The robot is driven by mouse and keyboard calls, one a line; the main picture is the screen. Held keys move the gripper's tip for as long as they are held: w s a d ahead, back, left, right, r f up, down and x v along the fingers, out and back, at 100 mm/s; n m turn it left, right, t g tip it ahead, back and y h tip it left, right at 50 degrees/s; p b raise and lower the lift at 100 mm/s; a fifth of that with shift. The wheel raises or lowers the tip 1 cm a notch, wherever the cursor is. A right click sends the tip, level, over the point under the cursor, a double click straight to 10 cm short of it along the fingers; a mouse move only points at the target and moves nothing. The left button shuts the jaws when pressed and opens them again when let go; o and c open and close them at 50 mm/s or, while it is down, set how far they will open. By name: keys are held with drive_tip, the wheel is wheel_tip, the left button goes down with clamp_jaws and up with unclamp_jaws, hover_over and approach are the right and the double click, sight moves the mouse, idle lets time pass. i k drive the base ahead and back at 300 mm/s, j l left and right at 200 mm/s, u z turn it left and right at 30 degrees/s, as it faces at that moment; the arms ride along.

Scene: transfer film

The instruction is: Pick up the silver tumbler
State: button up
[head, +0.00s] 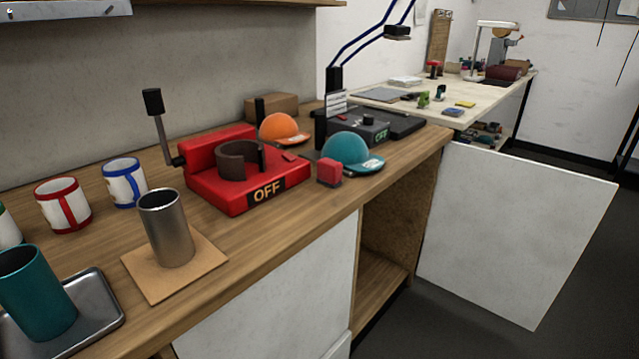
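The silver tumbler (167,230) stands upright on a square tan board (142,285) near the front edge of the wooden counter. It is a plain metal cylinder with an open top. Nothing touches its sides. My gripper does not show in the head view.
A teal tumbler (37,295) stands on a metal tray (97,312) at front left. White mugs with red (64,206) and blue (126,183) trim stand behind. A red press (215,178) marked OFF is right of the silver tumbler. A cabinet door (515,230) hangs open at right.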

sight(162, 216)
drive_tip(key=i+l+z, duration=0.15)
drive_tip(key=i+z, duration=0.25)
drive_tip(key=i, duration=0.2)
drive_tip(key=i+z, duration=0.4)
drive_tip(key=i, duration=0.2)
drive_tip(key=i+u, duration=0.1)
drive_tip(key=i, duration=0.75)
drive_tip(key=i+l+u, duration=0.15)
drive_tip(key=i, duration=0.65)
drive_tip(key=i+u, duration=0.1)
drive_tip(key=u, duration=1.85)
